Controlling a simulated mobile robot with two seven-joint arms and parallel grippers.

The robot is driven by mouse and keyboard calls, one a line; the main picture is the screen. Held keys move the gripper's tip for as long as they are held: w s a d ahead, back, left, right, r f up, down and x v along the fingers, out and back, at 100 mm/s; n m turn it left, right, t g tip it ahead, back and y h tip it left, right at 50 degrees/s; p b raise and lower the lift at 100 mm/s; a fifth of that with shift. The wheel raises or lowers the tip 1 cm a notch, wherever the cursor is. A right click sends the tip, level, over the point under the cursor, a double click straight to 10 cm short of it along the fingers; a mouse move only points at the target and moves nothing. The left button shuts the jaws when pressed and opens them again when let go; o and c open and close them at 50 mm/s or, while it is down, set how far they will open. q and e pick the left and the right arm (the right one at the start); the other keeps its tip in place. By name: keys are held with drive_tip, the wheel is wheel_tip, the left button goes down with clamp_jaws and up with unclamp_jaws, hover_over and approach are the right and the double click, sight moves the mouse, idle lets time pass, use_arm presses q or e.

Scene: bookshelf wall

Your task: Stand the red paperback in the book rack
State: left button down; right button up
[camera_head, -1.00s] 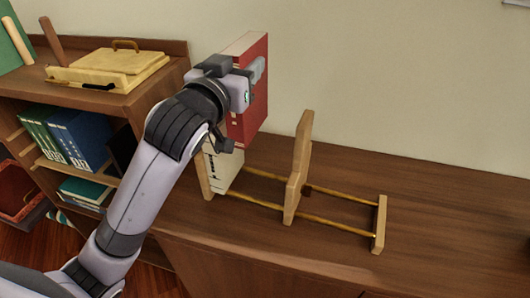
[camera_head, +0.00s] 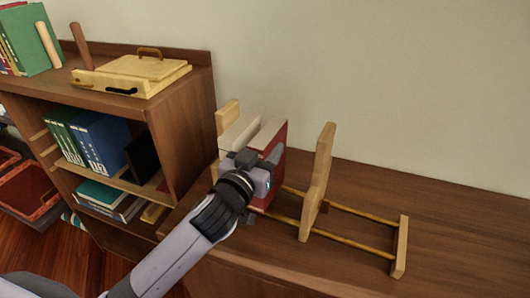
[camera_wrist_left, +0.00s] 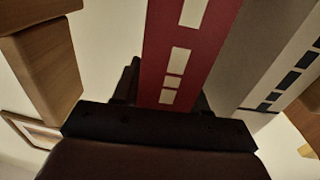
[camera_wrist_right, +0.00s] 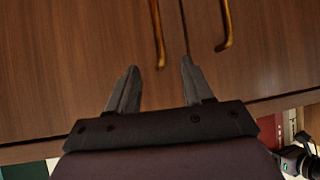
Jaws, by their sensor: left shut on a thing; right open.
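The red paperback (camera_head: 280,148) is upright in the wooden book rack (camera_head: 321,180), beside a pale book (camera_head: 238,133) on its left. My left gripper (camera_head: 262,170) is shut on the red paperback near its spine. In the left wrist view the red paperback's spine (camera_wrist_left: 180,45) is between the fingers, with the grey-white book (camera_wrist_left: 262,50) alongside and apart at the top. Whether the paperback's bottom touches the rack rails is hidden by my gripper. My right gripper (camera_wrist_right: 152,88) is open and empty in front of wooden cabinet doors (camera_wrist_right: 90,50).
The rack's tall divider (camera_head: 318,180) stands right of the paperback, with a gap between. Its low end piece (camera_head: 401,246) is farther right. A bookshelf (camera_head: 180,125) with books and a wooden box (camera_head: 130,76) stands left. The cabinet top (camera_head: 460,230) at right is clear.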

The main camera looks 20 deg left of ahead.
idle(0.3)
use_arm(q)
drive_tip(key=shift+f, duration=0.15)
drive_tip(key=c, duration=0.9)
unclamp_jaws()
drive_tip(key=shift+f, duration=0.1)
drive_tip(key=shift+r, duration=0.25)
drive_tip(key=shift+s+f, duration=0.15)
drive_tip(key=shift+s, duration=0.2)
drive_tip(key=s, duration=0.3)
drive_tip(key=s+a+b, duration=0.1)
drive_tip(key=s, duration=0.7)
drive_tip(key=shift+s+a, duration=0.1)
drive_tip(key=shift+a, duration=0.2)
